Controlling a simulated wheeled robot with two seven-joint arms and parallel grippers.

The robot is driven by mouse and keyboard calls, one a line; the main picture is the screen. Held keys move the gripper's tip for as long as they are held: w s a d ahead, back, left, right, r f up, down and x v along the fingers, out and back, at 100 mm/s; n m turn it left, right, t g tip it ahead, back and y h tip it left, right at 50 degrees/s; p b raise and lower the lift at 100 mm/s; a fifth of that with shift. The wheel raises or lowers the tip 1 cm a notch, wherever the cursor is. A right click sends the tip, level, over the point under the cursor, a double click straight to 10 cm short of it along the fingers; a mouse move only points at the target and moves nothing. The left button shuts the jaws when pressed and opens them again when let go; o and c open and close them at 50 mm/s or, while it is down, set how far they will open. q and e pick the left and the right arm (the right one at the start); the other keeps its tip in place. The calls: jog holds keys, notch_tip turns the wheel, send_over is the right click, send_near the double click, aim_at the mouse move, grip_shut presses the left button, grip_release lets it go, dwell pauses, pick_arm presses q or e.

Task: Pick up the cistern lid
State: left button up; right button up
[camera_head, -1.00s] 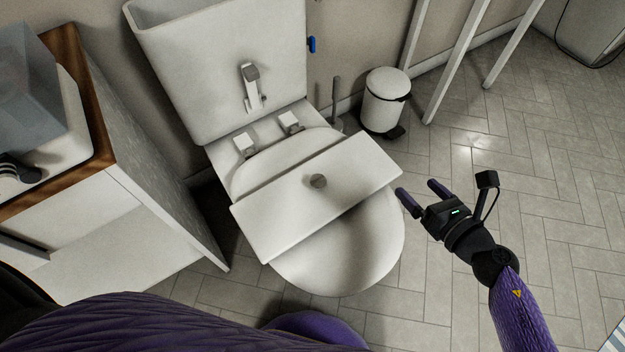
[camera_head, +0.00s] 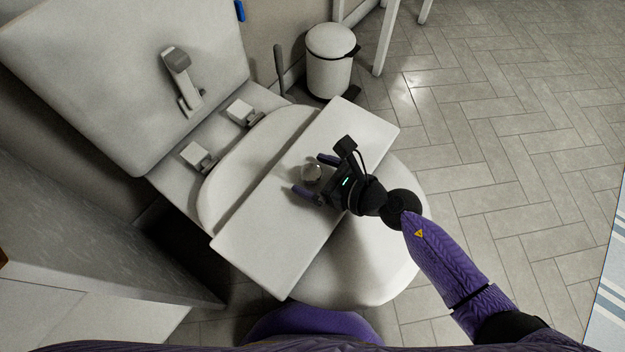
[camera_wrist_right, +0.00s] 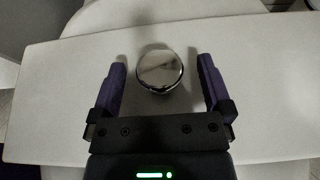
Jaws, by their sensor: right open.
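The cistern lid (camera_head: 262,235) is a flat white slab lying across the closed toilet seat in the head view. It has a round shiny metal knob (camera_head: 311,174) at its middle. My right gripper (camera_head: 311,175) is open, with its two purple fingers on either side of the knob. In the right wrist view the knob (camera_wrist_right: 160,70) sits between the open fingertips, with a gap on both sides. The lid (camera_wrist_right: 265,85) fills the middle of that view. I cannot tell how high the fingers are above the lid. My left gripper is not in view.
The open cistern (camera_head: 95,80) stands behind the toilet (camera_head: 375,255). A white pedal bin (camera_head: 330,65) and a brush handle (camera_head: 279,70) are at the back. A cabinet (camera_head: 90,240) is at the left.

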jog(key=shift+w+a+f, duration=0.1)
jog(key=shift+w+a, duration=0.05)
jog(key=shift+a, duration=0.1)
grip_shut()
dwell(0.3)
